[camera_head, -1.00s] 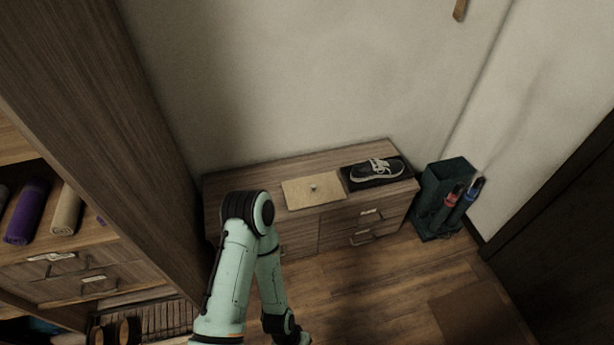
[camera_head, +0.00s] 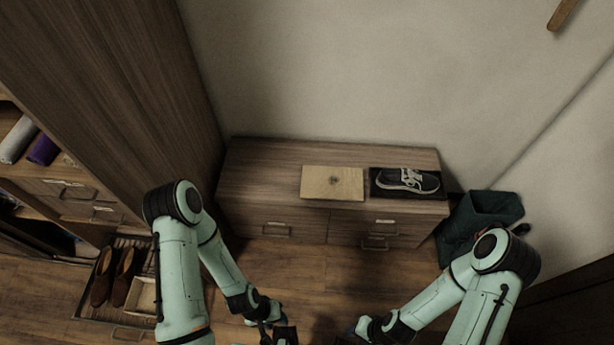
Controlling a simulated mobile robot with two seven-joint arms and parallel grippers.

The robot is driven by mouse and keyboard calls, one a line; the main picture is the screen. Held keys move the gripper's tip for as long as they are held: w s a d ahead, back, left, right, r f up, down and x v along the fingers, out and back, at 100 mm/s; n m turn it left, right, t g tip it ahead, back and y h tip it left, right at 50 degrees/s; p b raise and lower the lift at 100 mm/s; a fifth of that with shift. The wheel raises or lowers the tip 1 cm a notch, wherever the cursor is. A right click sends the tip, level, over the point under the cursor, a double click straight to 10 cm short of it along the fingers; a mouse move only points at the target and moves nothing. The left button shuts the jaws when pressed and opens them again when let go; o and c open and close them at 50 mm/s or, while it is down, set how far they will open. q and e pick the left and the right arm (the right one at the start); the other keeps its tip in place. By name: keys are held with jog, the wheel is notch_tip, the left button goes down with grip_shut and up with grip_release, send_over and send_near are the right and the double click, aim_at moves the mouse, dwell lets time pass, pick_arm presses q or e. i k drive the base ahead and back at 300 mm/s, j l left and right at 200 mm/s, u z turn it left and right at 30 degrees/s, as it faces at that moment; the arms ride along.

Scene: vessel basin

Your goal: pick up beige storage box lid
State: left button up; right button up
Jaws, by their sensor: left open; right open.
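My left gripper (camera_head: 279,338) is low at the bottom edge of the view, in front of the cabinet and well short of the lid. It is open, and its fingertips are partly cut off. My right arm comes in from the lower right. Its wrist is at the bottom edge, and the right gripper's fingers are cut off or hidden there. Neither gripper touches the lid.
A black-and-white shoe on a dark tray (camera_head: 376,191) sits right beside the lid. The low cabinet (camera_head: 262,172) has a bare left top. A dark green bin (camera_head: 488,208) stands at its right. A tall shelf (camera_head: 150,80) with brown shoes (camera_head: 122,277) below bounds the left.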

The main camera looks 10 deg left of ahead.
aim_at(317, 182)
jog(key=i+l+u, duration=0.1)
jog(key=l+u, duration=0.15)
jog(key=u, duration=0.15)
jog(key=i+l+u, duration=0.1)
jog(key=l+u, duration=0.4)
jog(key=u, duration=0.25)
jog(key=i+l+u, duration=0.45)
jog(key=l+u, duration=0.2)
